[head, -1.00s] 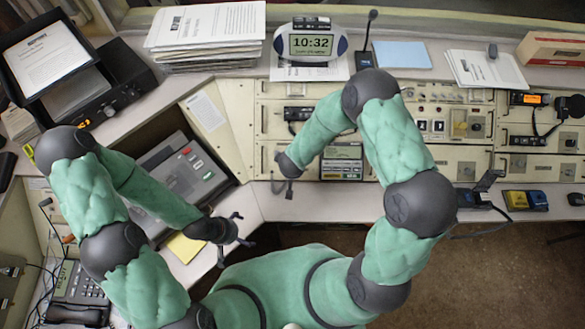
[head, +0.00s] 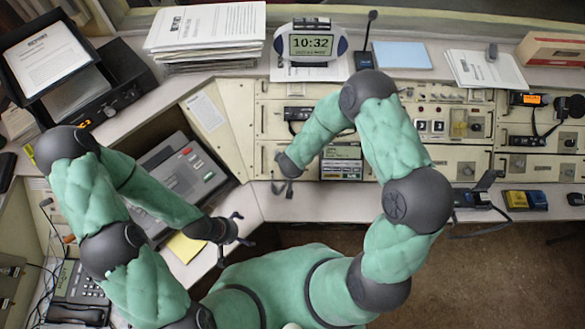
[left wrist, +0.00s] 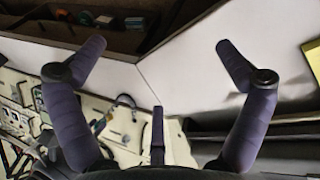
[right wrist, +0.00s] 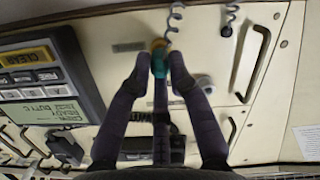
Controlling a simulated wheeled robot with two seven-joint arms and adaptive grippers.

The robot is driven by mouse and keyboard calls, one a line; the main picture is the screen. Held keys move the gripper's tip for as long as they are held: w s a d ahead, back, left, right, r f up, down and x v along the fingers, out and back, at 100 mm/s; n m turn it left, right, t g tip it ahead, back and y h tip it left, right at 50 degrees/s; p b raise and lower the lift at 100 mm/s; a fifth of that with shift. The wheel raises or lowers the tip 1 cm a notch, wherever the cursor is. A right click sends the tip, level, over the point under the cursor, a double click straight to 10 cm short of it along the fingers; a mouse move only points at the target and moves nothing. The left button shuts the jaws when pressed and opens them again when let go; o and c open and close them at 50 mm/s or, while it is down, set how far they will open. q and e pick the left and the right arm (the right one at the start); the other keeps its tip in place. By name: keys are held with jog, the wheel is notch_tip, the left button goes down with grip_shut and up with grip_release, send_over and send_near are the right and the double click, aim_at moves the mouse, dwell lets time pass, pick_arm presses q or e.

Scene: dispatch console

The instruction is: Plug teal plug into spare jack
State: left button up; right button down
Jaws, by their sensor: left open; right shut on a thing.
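My right gripper (right wrist: 161,62) is shut on the teal plug (right wrist: 160,68), whose body shows between the fingertips in the right wrist view. In the head view the right gripper (head: 284,186) is at the console front. My left gripper (head: 238,240) is open and empty.
A dark round socket (right wrist: 226,30) with another coiled cord (right wrist: 232,12) is nearby. A keypad unit (right wrist: 48,80) stands left of the right gripper, and a metal handle (right wrist: 252,62) is to the right. A yellow pad (head: 186,247) lies beside my left gripper.

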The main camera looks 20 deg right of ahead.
pick_arm(q)
jog(key=shift+r+p, duration=0.3)
jog(key=shift+s+r, duration=0.1)
jog(key=shift+r, duration=0.1)
pick_arm(e)
jog(key=shift+w+f, duration=0.1)
jog(key=shift+f, duration=0.05)
dwell(0.8)
jog(key=c, duration=1.4)
grip_release()
jog(key=o, duration=0.3)
jog(key=shift+w+f, duration=0.1)
jog(key=shift+o, duration=0.2)
jog(key=v, duration=1.2)
